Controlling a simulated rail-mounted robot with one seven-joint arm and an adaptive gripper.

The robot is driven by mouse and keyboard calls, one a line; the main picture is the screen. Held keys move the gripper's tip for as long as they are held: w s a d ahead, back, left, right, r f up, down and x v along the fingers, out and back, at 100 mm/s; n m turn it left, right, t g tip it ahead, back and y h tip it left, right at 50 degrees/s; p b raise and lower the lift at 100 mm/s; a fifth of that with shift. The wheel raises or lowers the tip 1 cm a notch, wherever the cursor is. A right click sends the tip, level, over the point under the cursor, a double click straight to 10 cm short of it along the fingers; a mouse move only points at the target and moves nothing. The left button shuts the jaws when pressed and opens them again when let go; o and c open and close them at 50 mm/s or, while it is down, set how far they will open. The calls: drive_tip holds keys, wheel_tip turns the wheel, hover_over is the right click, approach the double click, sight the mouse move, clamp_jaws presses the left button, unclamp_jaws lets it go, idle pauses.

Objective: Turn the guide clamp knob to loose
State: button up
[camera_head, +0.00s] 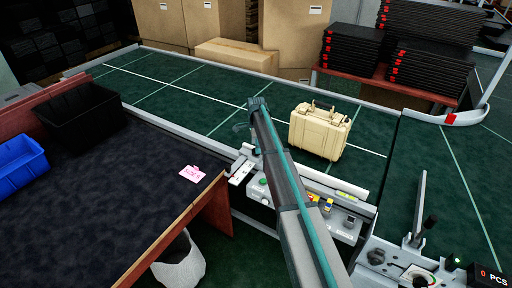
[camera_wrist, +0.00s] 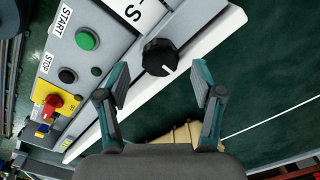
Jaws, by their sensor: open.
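A round black knob (camera_wrist: 159,56) with a white pointer line sits on a pale grey rail in the wrist view. A white label (camera_wrist: 137,10), partly cut off and showing an "S", lies beside it. The pointer line aims toward the lower right of that view. My gripper (camera_wrist: 160,85) is open, with one finger on each side below the knob, and nothing is between the fingers. I cannot tell how near the fingers are in depth. In the head view my gripper (camera_head: 250,118) is seen over the conveyor's near edge, and my arm hides part of the rail.
A control panel with a green start button (camera_wrist: 86,39), black stop button (camera_wrist: 67,76) and red emergency knob (camera_wrist: 53,101) adjoins the knob. A cream case (camera_head: 318,132) stands on the green conveyor (camera_head: 180,95). A dark table (camera_head: 110,180) with bins is at left.

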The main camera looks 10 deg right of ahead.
drive_tip(key=shift+f, duration=1.2)
drive_tip(key=shift+c, duration=0.3)
drive_tip(key=c, duration=1.1)
